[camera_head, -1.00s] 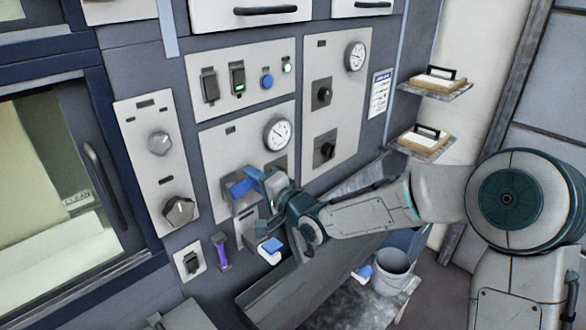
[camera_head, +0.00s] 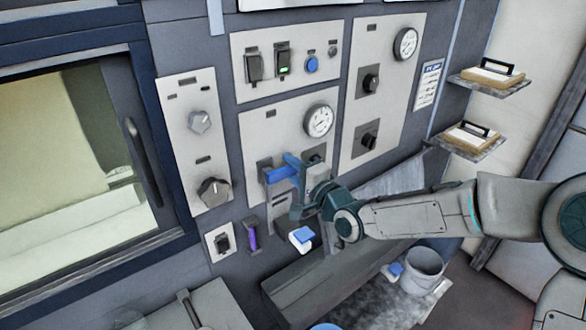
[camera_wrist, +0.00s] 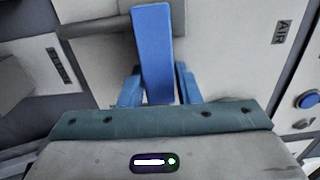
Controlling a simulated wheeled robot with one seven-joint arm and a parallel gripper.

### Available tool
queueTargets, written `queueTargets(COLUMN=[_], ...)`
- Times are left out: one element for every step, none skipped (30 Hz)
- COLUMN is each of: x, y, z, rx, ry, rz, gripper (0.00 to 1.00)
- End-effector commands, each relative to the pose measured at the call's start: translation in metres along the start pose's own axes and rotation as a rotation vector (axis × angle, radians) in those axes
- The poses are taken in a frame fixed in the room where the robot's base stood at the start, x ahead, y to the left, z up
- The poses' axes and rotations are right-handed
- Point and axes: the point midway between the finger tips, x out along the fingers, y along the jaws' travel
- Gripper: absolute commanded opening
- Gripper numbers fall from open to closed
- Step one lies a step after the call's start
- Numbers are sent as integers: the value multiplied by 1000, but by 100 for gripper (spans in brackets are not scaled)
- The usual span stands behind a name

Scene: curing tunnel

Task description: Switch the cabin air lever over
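The lever is a flat blue bar (camera_head: 278,175) on a grey mount, low on the wall panel beneath the round gauge. It points out from the panel and looks roughly level. In the wrist view the blue lever (camera_wrist: 155,55) runs down the middle, joined to a grey shaft at upper left. My gripper (camera_head: 293,168) is at the lever. In the wrist view its blue fingers (camera_wrist: 160,92) flank the bar, one on each side, with no clear gap. The contact faces are hidden. Part of the mount is hidden behind my gripper in the head view.
A gauge (camera_head: 319,120) and dark knobs (camera_head: 367,137) are nearby. A purple handle (camera_head: 252,237) and a blue-and-white item (camera_head: 301,238) are below. A bucket (camera_head: 424,268) stands lower right.

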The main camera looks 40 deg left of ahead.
Motion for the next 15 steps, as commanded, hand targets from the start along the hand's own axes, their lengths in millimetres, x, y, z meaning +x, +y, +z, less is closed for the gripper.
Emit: queueTargets(x=[0, 0, 0, 0, 0, 0, 0, 0, 0, -1, -2, -3, -5, -7, -11], y=[-1, 0, 0, 0, 0, 0, 0, 0, 0, 1, 1, 1, 1, 1, 1], z=[0, 0, 0, 0, 0, 0, 0, 0, 0, 0, 0, 0, -1, -1, -1], rx=[-1, -1, -2, -2, -2, -2, -2, -3, -3, -3, -3, -3, -4, -4, -4], ry=[1, 0, 0, 0, 0, 0, 0, 0, 0, 0, 0, 0, 0, 0, 1], rz=[-1, 0, 0, 0, 1, 1, 1, 1, 2, 2, 2, 2, 2, 2, 2], gripper=[45, 47, 47, 47, 47, 47, 47, 47, 47, 47, 47, 47, 47, 47, 47])
